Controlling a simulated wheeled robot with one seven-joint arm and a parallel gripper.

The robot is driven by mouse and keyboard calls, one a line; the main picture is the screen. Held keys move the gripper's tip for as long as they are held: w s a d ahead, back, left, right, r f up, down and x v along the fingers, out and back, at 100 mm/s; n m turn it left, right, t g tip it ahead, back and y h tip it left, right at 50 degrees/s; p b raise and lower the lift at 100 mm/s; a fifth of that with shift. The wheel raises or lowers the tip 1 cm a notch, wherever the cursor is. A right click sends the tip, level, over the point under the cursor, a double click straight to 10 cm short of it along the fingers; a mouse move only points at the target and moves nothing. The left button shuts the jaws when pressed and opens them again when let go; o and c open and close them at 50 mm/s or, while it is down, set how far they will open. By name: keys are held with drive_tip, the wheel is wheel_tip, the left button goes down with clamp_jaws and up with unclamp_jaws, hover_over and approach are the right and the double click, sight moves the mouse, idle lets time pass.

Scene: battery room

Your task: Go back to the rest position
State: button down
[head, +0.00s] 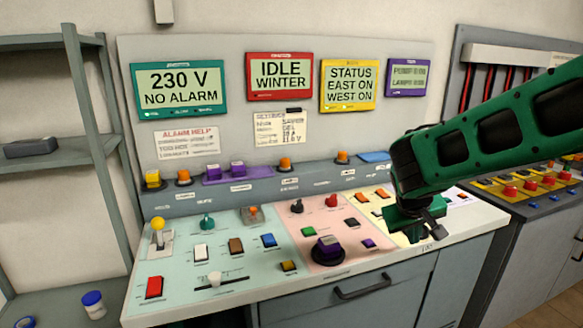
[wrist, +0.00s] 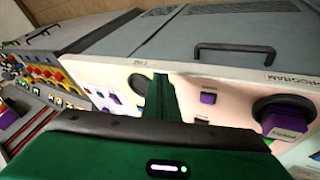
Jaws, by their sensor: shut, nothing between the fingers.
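My gripper (head: 428,228) is at the end of my green arm, over the right part of the control desk (head: 470,222) in the head view. Its fingers are shut with nothing between them. In the wrist view the shut gripper (wrist: 160,85) points toward the desk's front edge. It covers part of the yellow panel section, and I cannot tell whether it touches the surface. A purple knob on a dark round base (head: 328,250) stands to its left, and also shows in the wrist view (wrist: 285,120).
Display screens (head: 280,76) hang on the back panel. A lever with a yellow ball (head: 158,224) stands on the desk's left. A second console with red and yellow buttons (head: 510,191) is at the right, behind my arm. Grey shelves (head: 55,150) stand at the left.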

drive_tip(key=s+d+f+m+g+y, duration=0.1)
drive_tip(key=s+d+m+g, duration=0.1)
drive_tip(key=s+d, duration=0.45)
drive_tip(key=s+d+m+g+y, duration=0.1)
drive_tip(key=s+d+m, duration=0.15)
drive_tip(key=s, duration=0.65)
drive_tip(key=s+m+g+y, duration=0.2)
drive_tip(key=s, duration=1.4)
drive_tip(key=shift+s, duration=0.25)
drive_tip(key=shift+r, duration=0.1)
drive_tip(key=shift+w+f, duration=0.25)
drive_tip(key=shift+w, duration=0.4)
